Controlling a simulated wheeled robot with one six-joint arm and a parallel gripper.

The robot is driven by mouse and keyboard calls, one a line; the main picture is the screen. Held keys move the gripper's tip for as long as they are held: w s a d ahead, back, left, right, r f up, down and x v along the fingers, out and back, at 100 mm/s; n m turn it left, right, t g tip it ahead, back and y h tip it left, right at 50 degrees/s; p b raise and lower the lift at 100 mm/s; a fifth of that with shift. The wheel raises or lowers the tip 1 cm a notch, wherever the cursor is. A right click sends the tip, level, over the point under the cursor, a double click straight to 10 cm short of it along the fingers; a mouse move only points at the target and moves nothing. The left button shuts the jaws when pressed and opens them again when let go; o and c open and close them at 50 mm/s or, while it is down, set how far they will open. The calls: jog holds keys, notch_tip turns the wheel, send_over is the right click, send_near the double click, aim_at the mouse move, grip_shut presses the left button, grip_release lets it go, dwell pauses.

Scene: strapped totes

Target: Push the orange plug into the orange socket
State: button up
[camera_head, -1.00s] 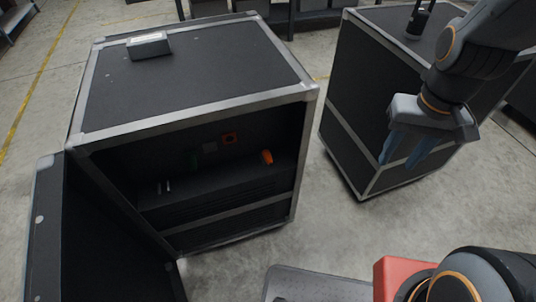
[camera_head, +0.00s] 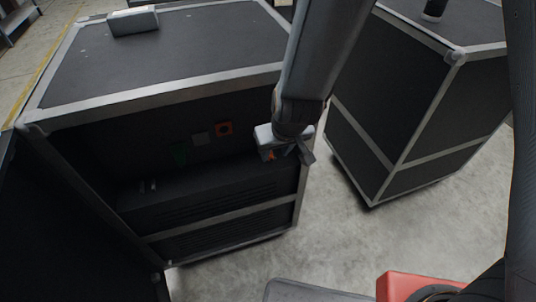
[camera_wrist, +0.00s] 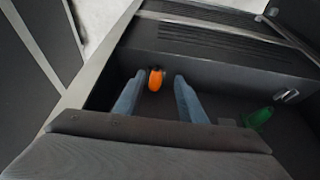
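The orange plug (camera_wrist: 155,80) lies in the dark case's open compartment. In the wrist view it shows between and slightly beyond the tips of my open gripper (camera_wrist: 156,86), with a gap on both sides. In the head view my gripper (camera_head: 287,153) is at the right side of the case opening and hides most of the plug, leaving a little orange (camera_head: 271,155). The orange socket (camera_head: 224,128) is a square with a dark centre on the back wall, left of my gripper. Nothing is in it.
A grey socket (camera_head: 201,138) and a green piece (camera_head: 180,153) are left of the orange socket. The case's metal-edged frame (camera_head: 302,185) is close to my gripper. A second case (camera_head: 400,115) stands at right. A grey box (camera_head: 133,22) lies on top.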

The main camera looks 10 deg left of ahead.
aim_at(272, 161)
jog(key=shift+b+x, duration=0.6)
jog(key=shift+x, duration=0.65)
jog(key=b+x, duration=0.1)
jog(key=x, duration=0.4)
jog(key=shift+w+d+f+b, duration=0.1)
jog(key=shift+w+b, duration=0.2)
jog(key=shift+b, duration=0.1)
grip_shut()
